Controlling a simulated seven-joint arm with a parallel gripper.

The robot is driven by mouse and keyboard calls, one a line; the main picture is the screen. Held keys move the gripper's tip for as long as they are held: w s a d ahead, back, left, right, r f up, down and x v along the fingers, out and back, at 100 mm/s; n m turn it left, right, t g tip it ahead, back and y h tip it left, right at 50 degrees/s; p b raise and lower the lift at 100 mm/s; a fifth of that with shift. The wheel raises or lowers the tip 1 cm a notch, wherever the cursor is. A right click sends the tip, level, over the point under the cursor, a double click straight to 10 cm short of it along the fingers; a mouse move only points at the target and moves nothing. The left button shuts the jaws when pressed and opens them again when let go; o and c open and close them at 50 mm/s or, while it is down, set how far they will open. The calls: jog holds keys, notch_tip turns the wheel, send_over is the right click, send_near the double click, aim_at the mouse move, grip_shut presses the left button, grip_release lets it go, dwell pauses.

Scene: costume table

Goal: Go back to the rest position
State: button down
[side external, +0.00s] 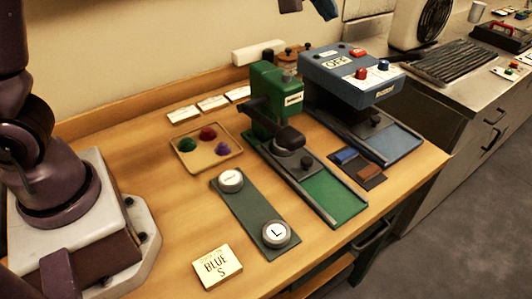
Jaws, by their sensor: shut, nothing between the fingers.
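Only a small part of my gripper (326,9) shows, at the top edge of the side external view, cut off by the frame. It is high above the back of the wooden table (160,226), apart from everything on it. It is shut with nothing held. Most of the hand is out of the picture.
Below it stand a green press (275,98) and a blue press (345,75).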

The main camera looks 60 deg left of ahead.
jog(key=s+a+r+t, duration=0.1)
jog(key=s+a+r, duration=0.2)
jog(key=s+r, duration=0.4)
jog(key=s+a+f+m+g+y, duration=0.1)
jog(key=s+f+m, duration=0.3)
jog(key=s, duration=0.6)
jog(key=s+a+f+m+g+y, duration=0.1)
jog(key=s+f+m, duration=0.4)
jog(key=s, duration=0.6)
jog(key=shift+a, duration=0.7)
